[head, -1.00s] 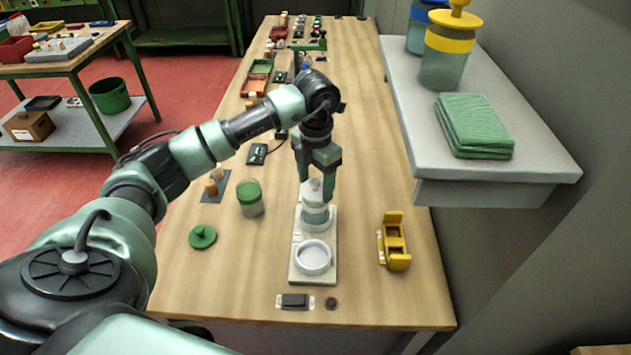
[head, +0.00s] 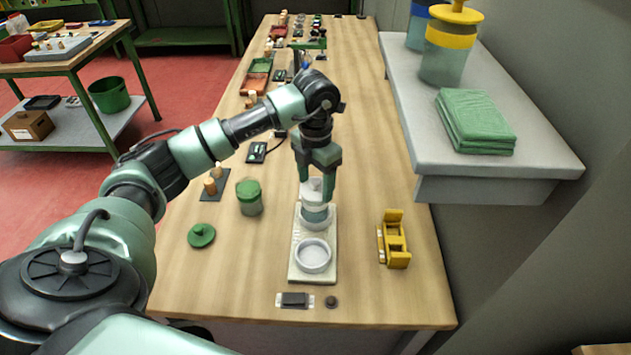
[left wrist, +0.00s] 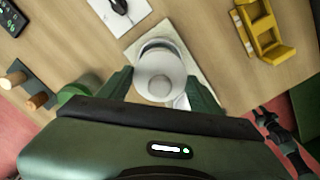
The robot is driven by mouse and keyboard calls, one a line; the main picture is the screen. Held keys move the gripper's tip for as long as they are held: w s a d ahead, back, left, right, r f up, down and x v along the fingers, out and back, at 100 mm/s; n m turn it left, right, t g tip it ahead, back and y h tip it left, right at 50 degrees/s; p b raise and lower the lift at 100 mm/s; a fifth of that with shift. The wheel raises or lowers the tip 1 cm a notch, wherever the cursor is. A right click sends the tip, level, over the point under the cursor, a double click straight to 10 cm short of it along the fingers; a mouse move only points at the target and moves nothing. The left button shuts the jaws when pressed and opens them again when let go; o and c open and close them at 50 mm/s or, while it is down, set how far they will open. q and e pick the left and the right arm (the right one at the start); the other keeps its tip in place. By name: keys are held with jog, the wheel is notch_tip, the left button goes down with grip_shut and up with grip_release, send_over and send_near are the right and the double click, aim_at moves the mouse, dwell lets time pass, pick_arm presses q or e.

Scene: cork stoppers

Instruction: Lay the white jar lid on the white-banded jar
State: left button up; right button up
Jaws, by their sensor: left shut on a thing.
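The white jar lid (head: 314,186) with its knob is between the fingers of my left gripper (head: 318,184), which is shut on it. The left wrist view shows the round lid (left wrist: 160,75) from above, with a finger on either side. The white-banded jar (head: 316,214) stands upright on a pale board (head: 328,274), directly below the lid. The lid is at the jar's top; I cannot tell whether it rests on the rim or hangs just above. The lid and fingers hide much of the jar.
A shallow white ring-shaped dish (head: 313,256) sits on the board's near end. A green-lidded jar (head: 249,198) and a loose green lid (head: 201,235) are to the left. A yellow holder (head: 394,239) is to the right. A grey shelf (head: 470,185) overhangs the right side.

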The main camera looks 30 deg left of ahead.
pick_arm(q)
jog(key=shift+f, duration=0.1)
dwell(0.3)
jog(key=o, duration=1.4)
jog(key=shift+r+p, duration=2.1)
jog(key=shift+r, duration=1.4)
